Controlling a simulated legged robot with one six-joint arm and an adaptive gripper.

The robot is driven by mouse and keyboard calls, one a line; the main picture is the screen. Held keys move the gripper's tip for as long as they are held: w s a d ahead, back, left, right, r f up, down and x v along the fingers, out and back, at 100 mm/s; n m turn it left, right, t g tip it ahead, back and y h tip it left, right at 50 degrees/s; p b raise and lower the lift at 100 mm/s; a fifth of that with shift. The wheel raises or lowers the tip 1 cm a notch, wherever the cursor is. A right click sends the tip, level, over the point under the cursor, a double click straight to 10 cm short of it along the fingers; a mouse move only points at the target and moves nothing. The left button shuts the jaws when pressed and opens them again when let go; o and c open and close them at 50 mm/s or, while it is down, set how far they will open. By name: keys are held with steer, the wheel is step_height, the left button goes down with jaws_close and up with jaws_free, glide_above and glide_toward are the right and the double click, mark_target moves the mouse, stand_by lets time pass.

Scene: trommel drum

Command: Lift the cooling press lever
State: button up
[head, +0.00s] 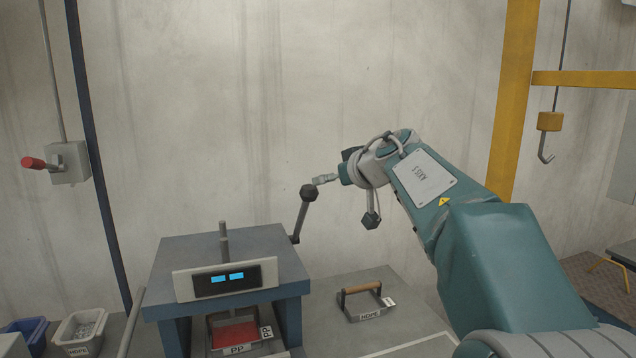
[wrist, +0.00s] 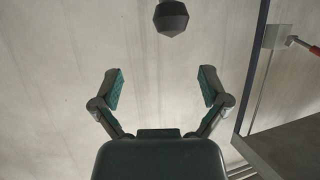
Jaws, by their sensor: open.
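The cooling press (head: 225,255) is a blue-grey block with a lit two-part display, at the lower left of the head view. Its lever (head: 301,217) is a grey bar at its right side, slanting up to a dark faceted knob (head: 308,192). My gripper (head: 325,180) is just right of and slightly above the knob in the head view. In the wrist view, the gripper's two green-padded fingers (wrist: 161,85) are spread wide with nothing between them. The knob (wrist: 171,18) shows there beyond the fingertips, at the top edge and roughly centred between them.
A red slab (head: 235,335) lies in the press opening. A mould with a wooden handle (head: 361,288) sits on the bench to the right. White (head: 80,328) and blue bins stand at lower left. A red-handled wall switch (head: 68,162) and a hanging hook (head: 547,150) are farther away.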

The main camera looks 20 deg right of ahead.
steer(key=shift+v, duration=0.85)
